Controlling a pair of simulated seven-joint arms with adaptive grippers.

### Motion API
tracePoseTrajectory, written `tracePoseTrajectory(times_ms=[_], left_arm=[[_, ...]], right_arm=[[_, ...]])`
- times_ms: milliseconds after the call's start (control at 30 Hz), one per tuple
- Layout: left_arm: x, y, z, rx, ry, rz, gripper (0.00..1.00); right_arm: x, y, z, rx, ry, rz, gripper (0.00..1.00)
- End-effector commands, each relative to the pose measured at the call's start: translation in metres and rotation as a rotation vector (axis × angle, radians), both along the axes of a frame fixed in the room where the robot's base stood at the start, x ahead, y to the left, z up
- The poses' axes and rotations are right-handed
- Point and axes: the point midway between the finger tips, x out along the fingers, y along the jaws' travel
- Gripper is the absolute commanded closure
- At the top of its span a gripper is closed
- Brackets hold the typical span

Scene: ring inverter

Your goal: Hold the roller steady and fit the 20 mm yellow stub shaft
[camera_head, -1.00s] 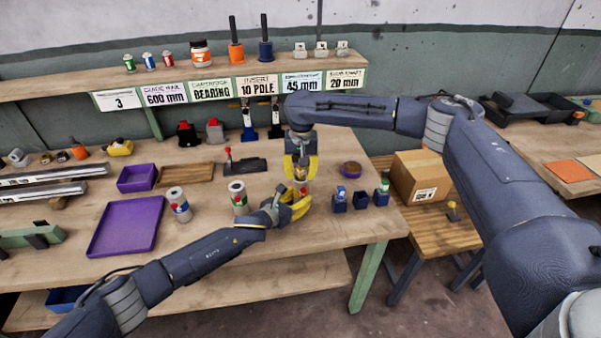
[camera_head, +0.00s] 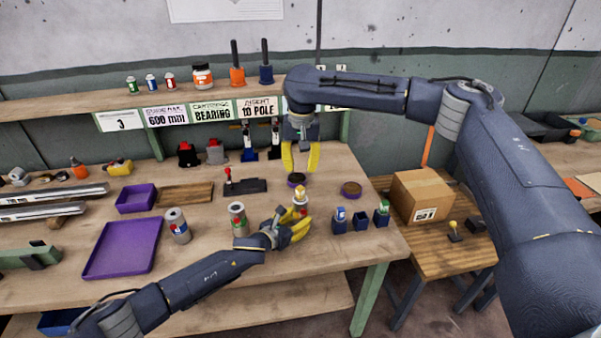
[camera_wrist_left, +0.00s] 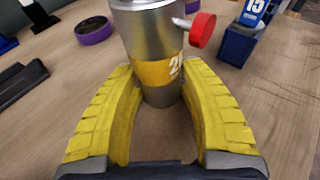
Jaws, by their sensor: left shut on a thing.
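The roller (camera_head: 301,207), a silver cylinder with a yellow band, stands upright on the bench at the middle. My left gripper (camera_head: 298,230) is shut around its lower part. In the left wrist view the roller (camera_wrist_left: 155,45) stands between the yellow fingers, with part of a "20" on its band and a red knob at its side. A small yellowish piece shows at its top in the head view; I cannot tell whether this is the yellow stub shaft. My right gripper (camera_head: 300,166) is open and empty above and behind the roller.
Two more rollers, green-banded (camera_head: 238,219) and blue-banded (camera_head: 178,226), stand to the left. Blue holders carry a blue piece (camera_head: 340,214) and a green piece (camera_head: 382,208); the middle holder (camera_head: 361,221) looks empty. Purple rings (camera_head: 351,190) lie behind. A purple tray (camera_head: 122,248) lies left.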

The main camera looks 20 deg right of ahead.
Motion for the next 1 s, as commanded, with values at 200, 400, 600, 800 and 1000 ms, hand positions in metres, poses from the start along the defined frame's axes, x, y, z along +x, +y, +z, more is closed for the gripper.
tracePoseTrajectory(times_ms=[200,400,600,800,1000], left_arm=[[-0.0002,-0.0001,-0.0001,0.000,0.000,0.000,0.74],[-0.0002,-0.0001,0.0000,0.000,0.000,0.000,0.74],[-0.0002,-0.0001,0.0000,0.000,0.000,0.000,0.38],[-0.0001,-0.0001,0.0001,0.000,0.000,0.000,0.31],[-0.0013,0.0023,0.0007,0.000,0.000,0.000,0.31]], right_arm=[[-0.0005,-0.0002,0.0043,-0.001,0.001,0.001,0.69],[-0.0005,-0.0002,0.0042,-0.001,0.000,0.001,0.69],[-0.0004,-0.0001,0.0041,-0.001,0.000,0.001,0.69],[-0.0004,-0.0001,0.0041,-0.001,0.000,0.001,0.69],[-0.0004,-0.0001,0.0041,-0.001,0.000,0.001,0.69]])
